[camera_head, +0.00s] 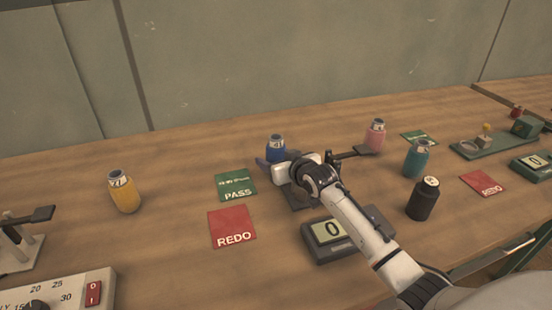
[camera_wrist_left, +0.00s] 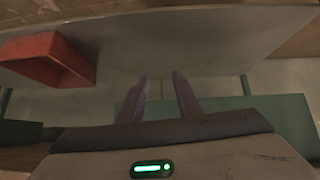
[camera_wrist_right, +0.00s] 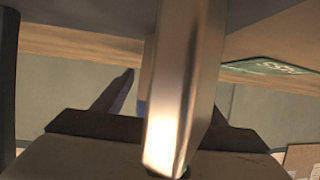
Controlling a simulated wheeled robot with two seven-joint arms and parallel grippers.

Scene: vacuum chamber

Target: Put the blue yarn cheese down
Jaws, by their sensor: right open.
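The blue yarn cheese (camera_head: 276,149) stands upright on the wooden table in the head view, a bobbin with a white label and dark top. My right gripper (camera_head: 264,163) is open, low over the table at the blue yarn cheese's near side. I cannot tell whether the fingers touch it. In the right wrist view, a blurred metallic bar hides most of the space between the fingers, with a sliver of blue (camera_wrist_right: 143,98) beside it. My left gripper (camera_wrist_left: 160,78) shows only in the left wrist view, its fingers apart with nothing between them.
A green PASS card (camera_head: 236,185) and red REDO card (camera_head: 232,227) lie left of the gripper. A scale display (camera_head: 331,231) stands in front. Yellow (camera_head: 124,192), pink (camera_head: 375,135), teal (camera_head: 416,160) and black (camera_head: 423,199) bobbins stand around. A red bin (camera_wrist_left: 48,60) shows near the left gripper.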

